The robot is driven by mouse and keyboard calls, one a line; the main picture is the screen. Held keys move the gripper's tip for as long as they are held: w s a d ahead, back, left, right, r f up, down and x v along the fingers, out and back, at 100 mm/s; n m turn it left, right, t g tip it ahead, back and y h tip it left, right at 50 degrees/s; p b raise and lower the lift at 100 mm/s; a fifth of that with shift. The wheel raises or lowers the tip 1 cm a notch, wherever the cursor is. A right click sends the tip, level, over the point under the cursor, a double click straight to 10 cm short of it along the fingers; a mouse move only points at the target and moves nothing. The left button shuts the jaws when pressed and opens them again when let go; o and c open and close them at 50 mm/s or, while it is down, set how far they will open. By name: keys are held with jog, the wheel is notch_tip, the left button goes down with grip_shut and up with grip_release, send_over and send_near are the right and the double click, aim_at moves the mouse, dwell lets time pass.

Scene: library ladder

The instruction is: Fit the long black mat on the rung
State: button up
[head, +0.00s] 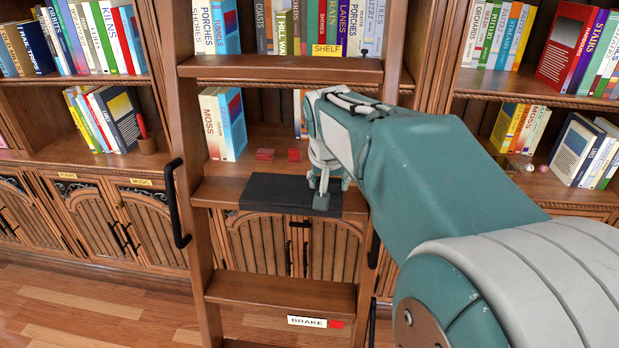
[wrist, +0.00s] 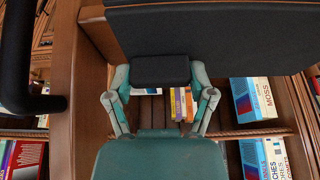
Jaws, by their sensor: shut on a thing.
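The long black mat (head: 283,190) lies flat at the height of the ladder's middle rung (head: 219,190) in the head view, covering most of it. Bare wood of this rung shows at both ends. I cannot tell whether the mat rests on the rung or hangs just above it. My gripper (head: 324,192) points down at the right part of the mat. In the wrist view the mat (wrist: 225,32) is a wide dark slab across the top. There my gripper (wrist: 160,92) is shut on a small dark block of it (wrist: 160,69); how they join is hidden.
Ladder rails flank the rung, with a black handle (head: 176,203) on the left rail. Books (head: 222,123) and red blocks (head: 265,154) stand behind the mat. Floor is clear at lower left.

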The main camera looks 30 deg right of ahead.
jog(key=shift+w+d+f, duration=0.2)
jog(key=shift+w+d, duration=1.05)
jog(key=shift+w, duration=0.3)
jog(key=shift+w+f, duration=0.1)
jog(key=shift+f, duration=1.25)
jog(key=o, duration=1.1)
jog(key=shift+o, duration=0.2)
jog(key=v, duration=1.1)
jog(key=shift+s+a+r, duration=0.15)
jog(key=shift+s+r, duration=0.05)
jog(key=shift+r, duration=0.1)
